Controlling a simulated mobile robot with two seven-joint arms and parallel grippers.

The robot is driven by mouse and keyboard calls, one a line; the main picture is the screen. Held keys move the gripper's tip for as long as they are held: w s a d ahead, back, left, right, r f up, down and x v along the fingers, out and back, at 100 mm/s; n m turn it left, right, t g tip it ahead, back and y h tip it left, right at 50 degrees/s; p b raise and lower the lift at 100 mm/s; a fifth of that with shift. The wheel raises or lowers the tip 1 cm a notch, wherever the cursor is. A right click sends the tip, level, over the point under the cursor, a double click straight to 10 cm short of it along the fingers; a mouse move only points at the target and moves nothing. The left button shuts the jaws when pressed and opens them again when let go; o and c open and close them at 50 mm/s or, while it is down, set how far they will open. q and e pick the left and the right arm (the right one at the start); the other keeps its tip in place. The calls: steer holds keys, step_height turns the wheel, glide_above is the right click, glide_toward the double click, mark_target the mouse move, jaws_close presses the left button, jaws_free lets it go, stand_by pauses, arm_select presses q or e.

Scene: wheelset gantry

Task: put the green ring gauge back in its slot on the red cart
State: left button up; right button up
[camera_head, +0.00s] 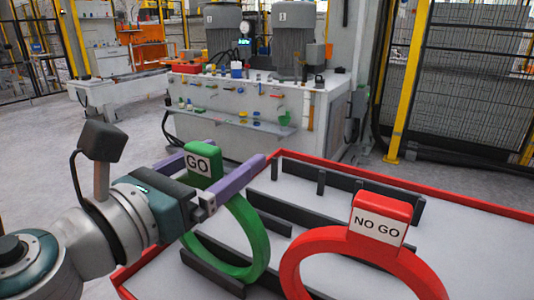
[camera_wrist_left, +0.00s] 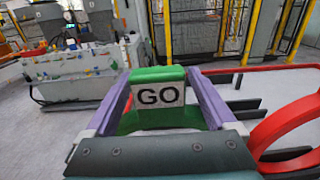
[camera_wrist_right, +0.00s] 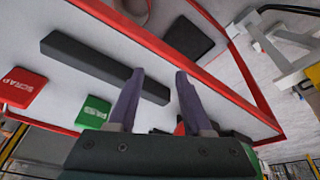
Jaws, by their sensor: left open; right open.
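The green ring gauge (camera_head: 247,228), with a GO label on its block, stands upright at the near left of the red cart (camera_head: 482,208). Its lower part is among dark rails and seems to sit between two of them; the exact contact is partly hidden. My left gripper (camera_head: 238,151) is open, one finger on each side of the GO block, which also shows in the left wrist view (camera_wrist_left: 158,95). I cannot tell whether the fingers touch it. My right gripper (camera_wrist_right: 160,75) is open and empty, seen only in the right wrist view.
A red NO GO ring gauge (camera_head: 380,245) stands on the cart, right of the green one. Another dark rail pair lies behind. The right wrist view shows a red-edged white surface with a dark bar (camera_wrist_right: 105,68) and a red SCRAP plate (camera_wrist_right: 22,88). A machine bench stands beyond.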

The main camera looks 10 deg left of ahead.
arm_select(q)
steer(key=shift+s+f, duration=0.1)
steer(key=b+v, duration=0.2)
steer(key=v, duration=0.6)
steer(key=shift+s+a, duration=0.15)
steer(key=shift+s, duration=0.2)
steer(key=shift+s+a, duration=0.2)
steer(key=shift+s, duration=0.3)
